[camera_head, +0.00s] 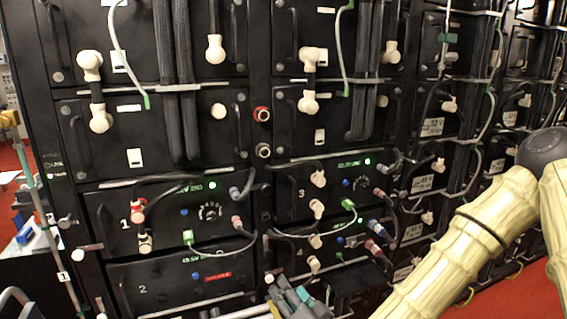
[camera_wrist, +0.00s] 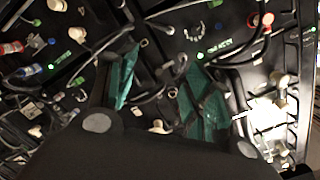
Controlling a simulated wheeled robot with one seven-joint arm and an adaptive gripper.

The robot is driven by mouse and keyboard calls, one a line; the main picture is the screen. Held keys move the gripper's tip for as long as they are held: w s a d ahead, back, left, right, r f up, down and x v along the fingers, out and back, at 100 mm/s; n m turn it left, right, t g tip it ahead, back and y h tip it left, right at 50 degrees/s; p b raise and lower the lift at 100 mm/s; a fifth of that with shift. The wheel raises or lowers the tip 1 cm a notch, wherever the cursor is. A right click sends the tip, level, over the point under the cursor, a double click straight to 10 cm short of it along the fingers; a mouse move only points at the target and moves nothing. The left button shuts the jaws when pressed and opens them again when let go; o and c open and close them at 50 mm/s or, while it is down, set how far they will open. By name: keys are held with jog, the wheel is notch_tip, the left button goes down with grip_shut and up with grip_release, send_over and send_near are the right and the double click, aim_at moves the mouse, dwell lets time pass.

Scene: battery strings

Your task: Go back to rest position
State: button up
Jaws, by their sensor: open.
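My gripper (camera_head: 302,303) shows at the bottom centre of the head view, low in front of the battery rack (camera_head: 262,190), near the lower modules numbered 2 and 4. In the wrist view its two green-padded fingers (camera_wrist: 160,90) stand apart, with nothing held between them. Cables and dark panel surface show between and behind the fingers. I cannot tell whether a fingertip touches a cable. My arm, in a cream cover, reaches in from the right of the head view; the link behind the gripper is cut off by the lower edge.
White connectors (camera_head: 215,49), a red connector (camera_head: 137,210) and loose cables (camera_head: 222,248) stick out from the rack front. A pole (camera_head: 40,210) and a cluttered surface (camera_head: 30,245) are at the left.

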jog(key=s+d+f+n+g+h, duration=0.1)
jog(key=s+d+f+g, duration=0.2)
jog(key=f, duration=0.6)
jog(key=s+d+f+n+g, duration=0.1)
jog(key=s+f+g, duration=0.1)
jog(key=s+f, duration=0.5)
jog(key=s+d+f+n+g+h, duration=0.1)
jog(key=s+d+f+g, duration=0.15)
jog(key=f, duration=0.75)
jog(key=s+d+f+n+g+h, duration=0.15)
jog(key=s+d+f+g, duration=0.25)
jog(key=s+d+f, duration=0.5)
jog(key=s+d+f+m+g+h, duration=0.1)
jog(key=s+d+f+g+h, duration=0.4)
jog(key=s, duration=0.6)
notch_tip(320, 180, down, 21)
jog(key=t+y+b, duration=0.1)
jog(key=y+b, duration=0.1)
jog(key=b, duration=2)
notch_tip(320, 180, up, 12)
jog(key=p, duration=1.2)
jog(key=shift+w+d+r, duration=0.2)
jog(key=shift+w+d, duration=0.05)
jog(key=shift+d, duration=0.1)
